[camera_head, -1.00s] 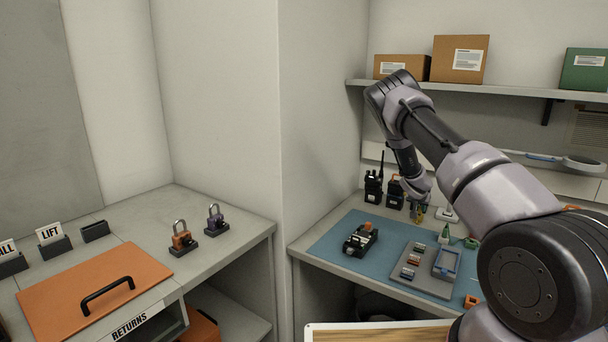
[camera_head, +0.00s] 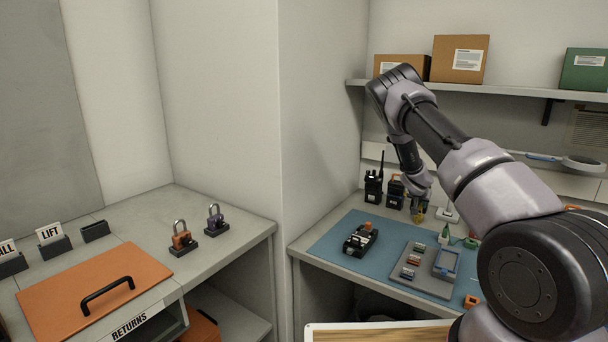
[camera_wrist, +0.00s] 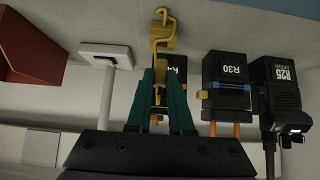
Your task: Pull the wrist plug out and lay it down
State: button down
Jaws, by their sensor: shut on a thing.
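My gripper (camera_head: 420,205) is over the back of the blue work mat, in front of the radios. In the wrist view my gripper (camera_wrist: 166,85) has its green fingers closed around a yellow piece with a hooked, cord-like end, which I take to be the wrist plug (camera_wrist: 163,42). In the head view it is a small yellow spot (camera_head: 418,216) under the fingers. The fingers hide part of it, and I cannot tell whether it is seated in a socket or clear of one.
Radios marked R30 (camera_wrist: 231,72) and R25 (camera_wrist: 281,85) stand close beside my fingers. A white plate on a post (camera_wrist: 106,55) is on the other side. On the blue mat (camera_head: 334,236) are a black device (camera_head: 360,240) and a grey tray (camera_head: 410,285). Mat space left of the device is bare.

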jog(key=shift+r, duration=0.15)
dwell(0.3)
jog(key=shift+r, duration=1.7)
